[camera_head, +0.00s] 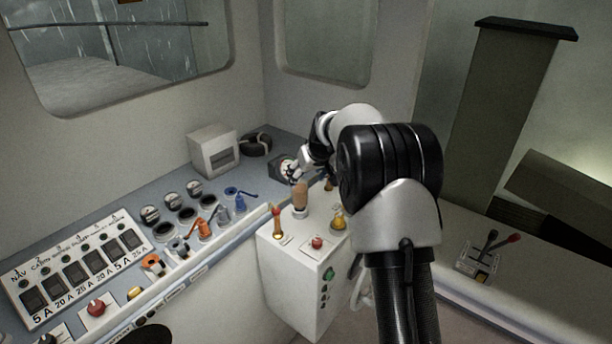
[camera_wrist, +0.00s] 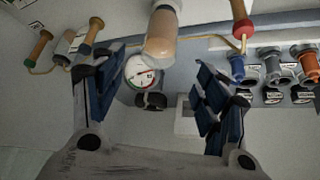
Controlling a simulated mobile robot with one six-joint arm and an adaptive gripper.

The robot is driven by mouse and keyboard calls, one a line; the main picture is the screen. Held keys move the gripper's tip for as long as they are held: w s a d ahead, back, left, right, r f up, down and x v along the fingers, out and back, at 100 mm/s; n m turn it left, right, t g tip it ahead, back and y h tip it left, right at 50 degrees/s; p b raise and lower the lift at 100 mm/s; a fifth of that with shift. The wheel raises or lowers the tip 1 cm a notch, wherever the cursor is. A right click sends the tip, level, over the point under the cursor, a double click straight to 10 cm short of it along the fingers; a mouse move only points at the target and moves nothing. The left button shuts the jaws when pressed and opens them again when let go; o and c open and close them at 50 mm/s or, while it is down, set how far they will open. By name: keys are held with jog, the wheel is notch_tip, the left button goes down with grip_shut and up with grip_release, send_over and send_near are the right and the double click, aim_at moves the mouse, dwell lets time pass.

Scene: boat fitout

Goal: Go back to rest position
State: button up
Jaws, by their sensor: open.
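My gripper (camera_head: 292,172) is at the end of my outstretched arm, low over the back corner of the console, near a round white-faced gauge (camera_head: 286,167). In the wrist view my gripper (camera_wrist: 150,75) is open, with its blue-padded fingers well apart and nothing held between them. The gauge (camera_wrist: 140,72) shows in the gap between the fingers, beyond them. A tan-handled lever (camera_wrist: 160,38) stands at the top of that gap. In the head view my forearm hides part of the console corner.
A white control box (camera_head: 290,262) carries the tan lever (camera_head: 300,196), a red-topped lever (camera_head: 277,221) and buttons. Several valves and gauges line the console (camera_head: 190,218). A white instrument box (camera_head: 213,150) stands behind. A two-lever throttle (camera_head: 478,256) sits at right.

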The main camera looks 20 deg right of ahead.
jog(key=s+a+r+b, duration=0.1)
jog(key=s+a+b, duration=0.2)
jog(key=s, duration=0.4)
jog(key=s+a+r+g+b, duration=0.1)
jog(key=s+a+r+b, duration=0.2)
jog(key=s, duration=0.5)
jog(key=s+a+b, duration=0.3)
jog(key=s+b, duration=0.1)
jog(key=s, duration=0.3)
jog(key=s+a+f+b, duration=0.1)
jog(key=s+f+b, duration=0.3)
jog(key=s, duration=0.9)
jog(key=s+a+f+g+b, duration=0.1)
jog(key=s+f+b, duration=0.3)
jog(key=s+f, duration=0.4)
jog(key=s, duration=0.5)
jog(key=shift+s+f+m, duration=0.25)
jog(key=shift+f+m, duration=0.05)
jog(key=shift+f, duration=0.1)
